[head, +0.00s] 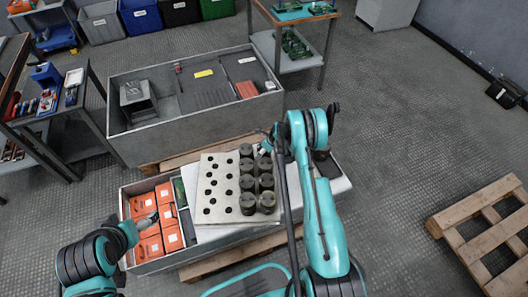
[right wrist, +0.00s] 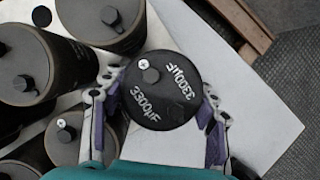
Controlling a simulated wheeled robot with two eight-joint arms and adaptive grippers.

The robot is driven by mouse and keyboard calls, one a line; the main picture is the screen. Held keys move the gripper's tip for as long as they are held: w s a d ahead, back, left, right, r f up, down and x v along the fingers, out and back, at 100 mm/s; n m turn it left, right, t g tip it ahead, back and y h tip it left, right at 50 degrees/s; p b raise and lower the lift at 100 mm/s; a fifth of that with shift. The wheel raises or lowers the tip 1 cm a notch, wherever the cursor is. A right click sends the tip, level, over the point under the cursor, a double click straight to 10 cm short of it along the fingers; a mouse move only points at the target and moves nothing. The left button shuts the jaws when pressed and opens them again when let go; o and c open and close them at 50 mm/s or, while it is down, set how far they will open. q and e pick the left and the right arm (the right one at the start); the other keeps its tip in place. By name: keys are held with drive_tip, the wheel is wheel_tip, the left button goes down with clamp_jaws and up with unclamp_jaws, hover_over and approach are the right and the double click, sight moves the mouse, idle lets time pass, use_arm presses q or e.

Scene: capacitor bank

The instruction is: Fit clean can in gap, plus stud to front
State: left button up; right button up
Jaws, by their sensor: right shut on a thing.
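In the right wrist view my right gripper (right wrist: 160,96) is shut on a dark can (right wrist: 176,106), one finger on each side. The can's top shows white "3300µF" lettering twice, a dark stud and a white plus mark near the far edge. Several similar dark cans (right wrist: 22,62) stand close on the left. In the head view the can bank (head: 247,183) stands in rows beside a pale plate with dark holes (head: 207,190). The right arm partly hides its right side and the held can.
Orange boxes (head: 172,238) fill the left end of the grey bench tray. A larger grey bin (head: 200,128) with a dark block and coloured labels stands behind. A pallet (head: 490,232) lies at the right. White surface (right wrist: 255,107) is clear right of the held can.

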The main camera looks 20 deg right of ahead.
drive_tip(key=shift+f, duration=0.1)
idle(0.3)
drive_tip(key=o, duration=1.7)
drive_tip(key=shift+o, duration=0.2)
drive_tip(key=v, duration=1.2)
drive_tip(key=shift+s, duration=0.1)
